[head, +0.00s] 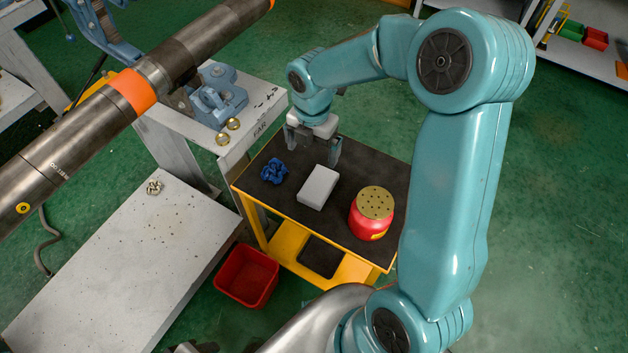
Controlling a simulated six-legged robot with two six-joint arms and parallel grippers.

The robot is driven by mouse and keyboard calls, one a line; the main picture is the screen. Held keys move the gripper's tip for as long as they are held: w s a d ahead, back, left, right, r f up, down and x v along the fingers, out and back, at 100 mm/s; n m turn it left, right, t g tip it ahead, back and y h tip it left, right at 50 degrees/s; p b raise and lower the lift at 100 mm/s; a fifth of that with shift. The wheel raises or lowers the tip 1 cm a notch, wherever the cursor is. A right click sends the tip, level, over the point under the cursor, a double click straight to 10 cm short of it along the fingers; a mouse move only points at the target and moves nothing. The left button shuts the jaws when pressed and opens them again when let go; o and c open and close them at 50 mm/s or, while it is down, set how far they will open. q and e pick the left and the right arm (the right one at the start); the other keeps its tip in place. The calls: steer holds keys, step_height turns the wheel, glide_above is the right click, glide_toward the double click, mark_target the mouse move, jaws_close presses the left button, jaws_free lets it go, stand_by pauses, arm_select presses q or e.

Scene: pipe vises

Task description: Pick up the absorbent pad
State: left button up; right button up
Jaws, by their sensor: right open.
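The absorbent pad appears to be the white block (318,187) lying flat on the dark top of a yellow cart (291,208). My right gripper (314,152) is open with its fingers pointing down, just beyond the pad in the picture. Its fingers are apart and nothing shows between them. The gripper looks separate from the pad, but its exact height above the cart is hard to tell. My left gripper is not in view.
A crumpled blue rag (274,171) lies left of the pad. A red can with a perforated brass top (372,212) stands to its right. A red bin (246,276) is on the floor. A long pipe (110,108) crosses the upper left above a grey bench.

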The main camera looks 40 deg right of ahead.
glide_above(317, 186)
steer(key=f, duration=0.6)
steer(key=a+f+b, duration=0.1)
steer(key=f, duration=0.6)
steer(key=d+f, duration=0.1)
steer(key=f, duration=0.1)
steer(key=shift+f, duration=0.35)
steer(key=c, duration=1)
